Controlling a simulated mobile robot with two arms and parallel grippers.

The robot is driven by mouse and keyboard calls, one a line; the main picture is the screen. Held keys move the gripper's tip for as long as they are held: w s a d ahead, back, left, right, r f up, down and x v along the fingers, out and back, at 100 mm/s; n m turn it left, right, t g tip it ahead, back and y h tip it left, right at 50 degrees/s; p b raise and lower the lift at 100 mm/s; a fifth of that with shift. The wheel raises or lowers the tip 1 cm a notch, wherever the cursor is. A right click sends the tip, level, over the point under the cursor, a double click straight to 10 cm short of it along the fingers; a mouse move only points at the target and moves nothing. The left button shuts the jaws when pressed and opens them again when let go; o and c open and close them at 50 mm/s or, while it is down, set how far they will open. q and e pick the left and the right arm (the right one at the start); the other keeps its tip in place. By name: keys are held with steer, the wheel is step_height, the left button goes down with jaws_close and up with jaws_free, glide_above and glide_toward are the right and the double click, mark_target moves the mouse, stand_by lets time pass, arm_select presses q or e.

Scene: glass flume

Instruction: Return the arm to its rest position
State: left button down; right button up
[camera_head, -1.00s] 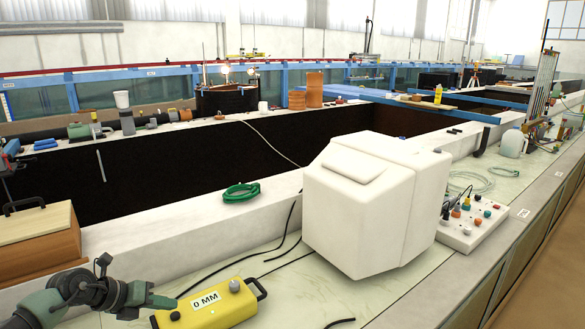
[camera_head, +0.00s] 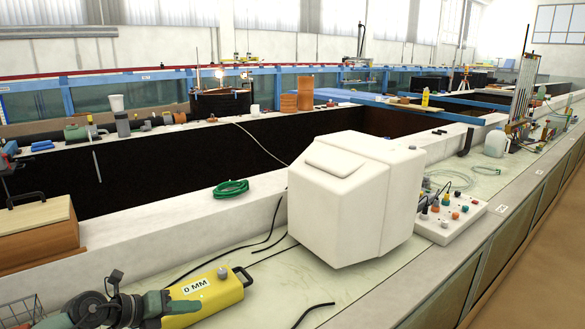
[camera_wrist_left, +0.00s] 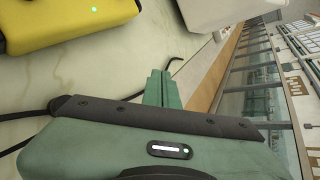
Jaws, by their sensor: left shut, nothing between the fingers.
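My left gripper (camera_head: 181,306) is low at the left in the head view, in front of the left end of the yellow box marked "0 MM" (camera_head: 222,291). Its green fingers are shut and hold nothing. In the left wrist view the two fingers (camera_wrist_left: 162,88) lie side by side, with the pale bench top behind them. The yellow box (camera_wrist_left: 60,20) also shows there at the upper left, apart from the fingers. I cannot tell from the head view whether the gripper touches the box. My right gripper is not in view.
A bulky white monitor (camera_head: 345,200) stands right of the yellow box. Black cables lie on the bench top (camera_head: 270,290). A wooden box (camera_head: 40,238) stands at the left, with a wire basket (camera_head: 20,310) below it. A socket strip (camera_head: 452,222) stands farther right.

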arm_select(q)
steer(key=s+d+r+n+t+h, duration=0.2)
steer(key=s+d+r+n+t, duration=0.1)
steer(key=d+r+n+t, duration=0.55)
steer(key=s+a+f+n+g+y, duration=0.25)
steer(key=s+f+n+y, duration=0.35)
steer(key=n, duration=0.4)
steer(key=s+a+f+n+g+y, duration=0.1)
steer(key=s+a+f+n+y, duration=0.4)
steer(key=n, duration=0.5)
steer(key=s+d+f+n+g, duration=0.2)
steer(key=s+f+g, duration=0.3)
steer(key=s, duration=0.7)
steer(key=s+d+f+n+g, duration=0.15)
steer(key=s+f+g, duration=0.35)
steer(key=s, duration=0.6)
step_height(320, 180, down, 26)
steer(key=s+g, duration=0.1)
steer(key=s, duration=0.1)
steer(key=s+a+f+g, duration=0.1)
steer(key=s+a+f, duration=0.2)
steer(key=s+f, duration=1.4)
steer(key=shift+h, duration=0.3)
